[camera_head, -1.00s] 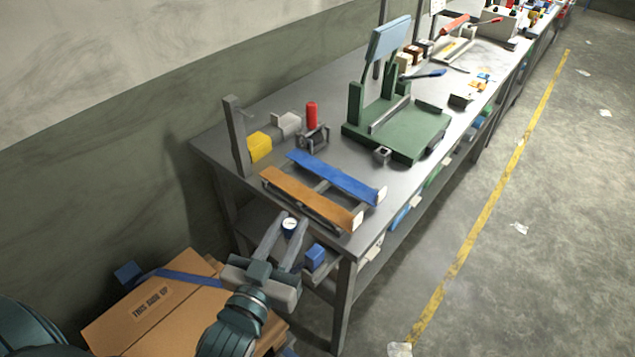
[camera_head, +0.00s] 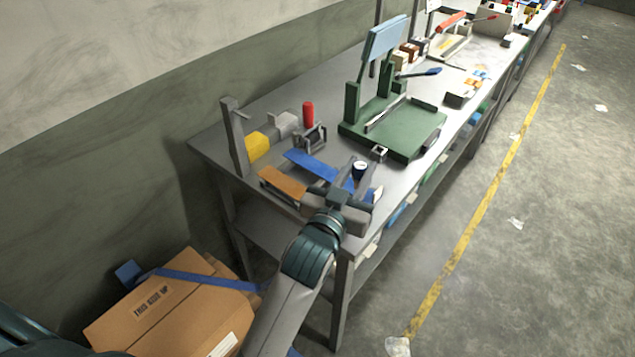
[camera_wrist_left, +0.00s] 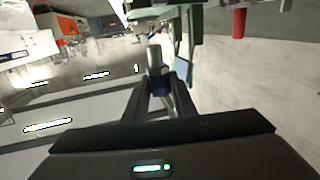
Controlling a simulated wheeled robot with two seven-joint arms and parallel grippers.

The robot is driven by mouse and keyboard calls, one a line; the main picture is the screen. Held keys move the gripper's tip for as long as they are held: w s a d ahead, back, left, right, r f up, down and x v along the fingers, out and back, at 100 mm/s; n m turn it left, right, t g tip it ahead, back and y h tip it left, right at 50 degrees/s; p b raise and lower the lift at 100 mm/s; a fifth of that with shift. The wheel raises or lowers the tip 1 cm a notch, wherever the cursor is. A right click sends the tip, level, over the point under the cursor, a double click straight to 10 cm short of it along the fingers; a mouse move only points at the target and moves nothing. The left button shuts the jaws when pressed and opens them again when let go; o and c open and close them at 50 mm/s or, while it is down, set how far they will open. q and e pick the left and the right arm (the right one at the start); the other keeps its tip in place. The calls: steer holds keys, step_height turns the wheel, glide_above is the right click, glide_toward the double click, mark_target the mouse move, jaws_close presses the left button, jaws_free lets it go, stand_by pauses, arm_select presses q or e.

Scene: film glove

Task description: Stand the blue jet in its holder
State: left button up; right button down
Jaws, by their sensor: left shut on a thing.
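The blue jet (camera_head: 360,171), a small dark-blue cylinder with a pale top, is between the fingers of my left gripper (camera_head: 361,167). The gripper is shut on it over the front part of the bench, near the blue bar. In the left wrist view the jet (camera_wrist_left: 156,72) shows a grey upper part and a blue lower part between the fingers. My right gripper is not in view.
A green fixture (camera_head: 405,135) with a tilted pale-blue panel stands behind. An orange bar (camera_head: 283,182) and a blue bar (camera_head: 312,165) lie at the near end. A red cylinder (camera_head: 308,115), a yellow block (camera_head: 258,146) and a grey post (camera_head: 236,140) stand left.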

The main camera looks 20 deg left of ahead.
arm_select(q)
steer(key=shift+m+h, duration=0.3)
steer(key=w+d+r, duration=0.1)
steer(key=w, duration=0.1)
steer(key=w+d+r, duration=0.1)
steer(key=d, duration=0.1)
steer(key=shift+w+r, duration=0.35)
steer(key=shift+w, duration=0.05)
steer(key=a+f+p, duration=0.4)
steer(key=a+f, duration=0.3)
steer(key=a, duration=0.4)
steer(key=shift+w+a, duration=0.3)
steer(key=shift+w, duration=0.15)
